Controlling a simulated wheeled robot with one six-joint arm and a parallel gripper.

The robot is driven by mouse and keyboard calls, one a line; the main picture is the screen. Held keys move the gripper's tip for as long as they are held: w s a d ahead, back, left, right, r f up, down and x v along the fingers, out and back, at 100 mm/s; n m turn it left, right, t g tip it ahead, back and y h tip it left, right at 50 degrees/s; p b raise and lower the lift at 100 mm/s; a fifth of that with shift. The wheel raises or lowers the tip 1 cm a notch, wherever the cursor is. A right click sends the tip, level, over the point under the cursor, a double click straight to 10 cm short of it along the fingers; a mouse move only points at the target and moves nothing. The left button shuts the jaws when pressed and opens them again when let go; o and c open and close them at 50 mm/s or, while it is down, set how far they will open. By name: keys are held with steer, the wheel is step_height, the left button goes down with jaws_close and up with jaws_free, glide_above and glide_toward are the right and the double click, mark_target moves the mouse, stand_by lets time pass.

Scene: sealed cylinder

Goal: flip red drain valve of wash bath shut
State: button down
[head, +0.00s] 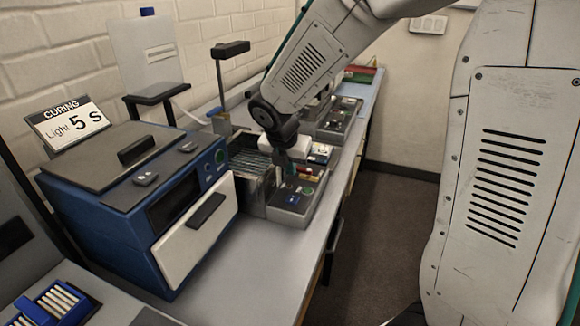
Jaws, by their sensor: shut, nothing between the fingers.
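My gripper (284,163) hangs low at the end of my arm, over the bench past the blue curing box. Its fingers are small and dark here; they are shut and appear empty. Close by on its right is a small red part (309,173); I cannot tell if it is the drain valve, or how it is turned. An open metal bath (253,190) with several thin plates in it stands just left of my gripper. I cannot tell if this is the wash bath. My arm and gripper hide part of the bench there.
A grey control box (297,200) sits below my gripper. More devices (342,118) stand behind. The floor (380,220) at right is clear.

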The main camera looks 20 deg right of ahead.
steer(key=shift+s, duration=0.1)
steer(key=shift+s+a, duration=0.1)
steer(key=shift+s, duration=0.55)
steer(key=shift+s+a, duration=0.1)
steer(key=shift+s+a, duration=0.2)
steer(key=shift+a, duration=0.1)
steer(key=shift+s+a, duration=0.95)
steer(key=shift+a, duration=0.3)
steer(key=v, duration=1)
steer(key=shift+w, duration=0.15)
steer(key=shift+w+d+f+m, duration=0.1)
steer(key=shift+w+d+m, duration=0.05)
steer(key=shift+w+m, duration=0.4)
